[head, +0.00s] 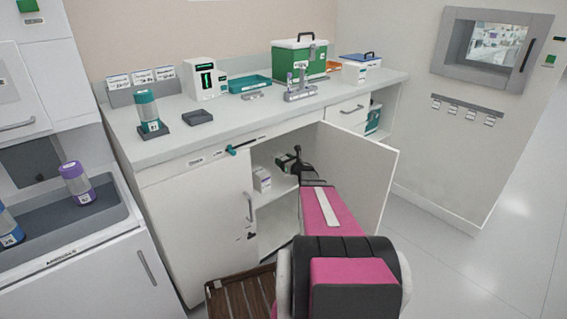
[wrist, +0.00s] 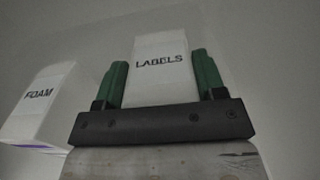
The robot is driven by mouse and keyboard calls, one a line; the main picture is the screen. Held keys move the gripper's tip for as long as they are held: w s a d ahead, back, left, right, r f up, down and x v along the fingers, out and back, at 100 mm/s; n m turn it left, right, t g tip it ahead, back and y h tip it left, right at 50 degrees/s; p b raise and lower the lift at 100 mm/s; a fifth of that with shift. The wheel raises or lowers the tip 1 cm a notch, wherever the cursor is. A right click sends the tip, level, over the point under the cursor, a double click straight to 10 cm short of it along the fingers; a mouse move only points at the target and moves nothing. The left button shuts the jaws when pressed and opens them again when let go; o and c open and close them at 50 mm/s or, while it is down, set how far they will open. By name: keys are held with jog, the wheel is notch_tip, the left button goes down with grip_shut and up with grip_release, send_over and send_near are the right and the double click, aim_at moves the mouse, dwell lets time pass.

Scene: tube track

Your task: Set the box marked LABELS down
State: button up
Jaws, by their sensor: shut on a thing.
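The white box marked LABELS (wrist: 160,82) stands between the two green fingers of my gripper (wrist: 161,66) in the wrist view. My gripper is shut on it. A white box marked FOAM (wrist: 38,100) is left of the gripper and apart from it. In the head view my gripper (head: 287,160) is inside the open cabinet (head: 277,228), above its shelf (head: 276,192). A small white box (head: 262,179) sits on that shelf to the gripper's left. Whether the LABELS box touches a surface cannot be told.
The open cabinet door (head: 358,180) stands to the right of my arm. The counter (head: 235,118) above holds a green case (head: 299,60), a teal tray (head: 250,84) and a capped tube (head: 148,110). A brown slatted thing (head: 240,296) is on the floor in front.

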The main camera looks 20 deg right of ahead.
jog(key=shift+f, duration=0.4)
jog(key=shift+f, duration=0.1)
jog(key=o, duration=1)
jog(key=shift+c, duration=0.2)
jog(key=shift+s, duration=0.15)
jog(key=v, duration=1.1)
jog(key=shift+s+d, duration=0.15)
jog(key=shift+s, duration=0.2)
